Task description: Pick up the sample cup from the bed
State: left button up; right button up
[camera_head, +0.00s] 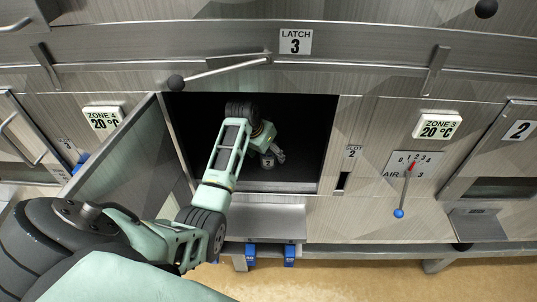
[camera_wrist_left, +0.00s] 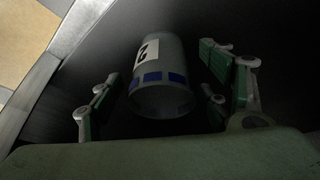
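The sample cup (camera_head: 267,163) is a small grey cup with a white label reading 2, inside the dark open compartment on its floor. In the left wrist view the cup (camera_wrist_left: 160,78) shows its label and a row of blue squares around one end. My left gripper (camera_head: 272,152) is inside the compartment at the cup. In the wrist view its green-padded fingers (camera_wrist_left: 155,95) stand open on both sides of the cup, with dark gaps between pads and cup. My right gripper is not in view.
The compartment's door (camera_head: 112,150) stands open on the left. The dark compartment floor (camera_head: 300,186) is bare right of the cup. A metal ledge (camera_head: 270,222) sits below the opening. A latch lever (camera_head: 225,70) with a black knob crosses above it.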

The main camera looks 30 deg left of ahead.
pick_arm(q)
jog(key=c, duration=1.1)
